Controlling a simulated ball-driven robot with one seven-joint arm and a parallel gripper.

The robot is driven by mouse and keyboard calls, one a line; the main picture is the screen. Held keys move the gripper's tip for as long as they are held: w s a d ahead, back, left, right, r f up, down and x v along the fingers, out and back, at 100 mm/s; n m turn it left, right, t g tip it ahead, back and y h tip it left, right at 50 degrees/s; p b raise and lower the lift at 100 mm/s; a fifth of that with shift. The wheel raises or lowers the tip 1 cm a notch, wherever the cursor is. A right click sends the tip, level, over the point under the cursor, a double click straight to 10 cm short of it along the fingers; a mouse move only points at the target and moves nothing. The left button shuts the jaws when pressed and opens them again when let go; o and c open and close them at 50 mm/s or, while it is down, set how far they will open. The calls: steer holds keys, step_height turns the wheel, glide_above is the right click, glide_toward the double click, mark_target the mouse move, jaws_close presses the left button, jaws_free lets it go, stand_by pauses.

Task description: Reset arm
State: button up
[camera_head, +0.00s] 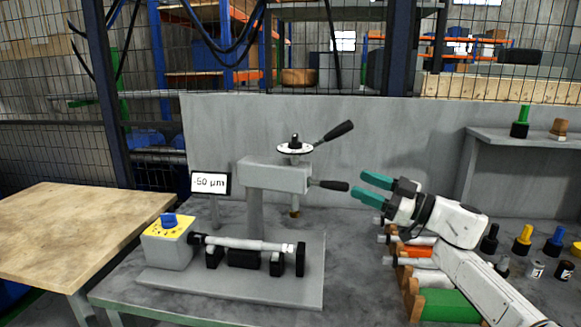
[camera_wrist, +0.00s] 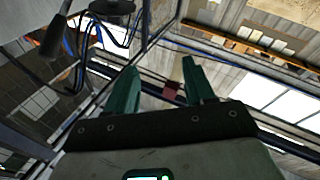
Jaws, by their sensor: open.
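My gripper (camera_head: 374,188) has two teal fingers spread apart with nothing between them. It is held above the bench, to the right of the grinder (camera_head: 272,176) and close to its lower black-handled lever (camera_head: 328,185); I see no clear contact. In the wrist view my gripper (camera_wrist: 160,82) is open and points up toward the ceiling, with a black handle (camera_wrist: 57,38) and a dark disc at upper left. A shaft (camera_head: 245,243) lies across the holders on the grinder's base. A small display (camera_head: 210,182) reads -50 µm.
A rack with several shafts and coloured blocks, including a green block (camera_head: 450,305), sits under my arm. Several bottles and knobs (camera_head: 523,240) stand at right below a grey shelf (camera_head: 530,137). A yellow-topped control box (camera_head: 168,241) is at left. A wooden table (camera_head: 70,225) adjoins the bench.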

steer(key=a+f+m+t+h, duration=0.3)
steer(key=f+m+t+h, duration=0.6)
steer(key=f+m, duration=0.2)
steer(key=s+d+f+m+g+h, duration=0.3)
steer(key=s+f+h, duration=0.1)
steer(key=s+f, duration=0.4)
steer(key=s+d+f+m+g+h, duration=0.2)
steer(key=s+f+m+g+h, duration=0.15)
steer(key=s+f, duration=0.45)
steer(key=s+d+f+g+h, duration=0.1)
steer(key=s+d+f+g, duration=0.15)
steer(key=s+f, duration=0.5)
steer(key=s+d+f+g, duration=0.2)
steer(key=s+f+g, duration=0.25)
steer(key=s, duration=0.65)
steer(key=s+d+g, duration=0.1)
steer(key=s+g, duration=0.1)
steer(key=s, duration=0.8)
steer(key=s+d+f+n+g, duration=0.1)
steer(key=s+d+g, duration=0.1)
steer(key=s, duration=0.8)
steer(key=shift+d+g, duration=0.15)
steer(key=shift+g, duration=0.2)
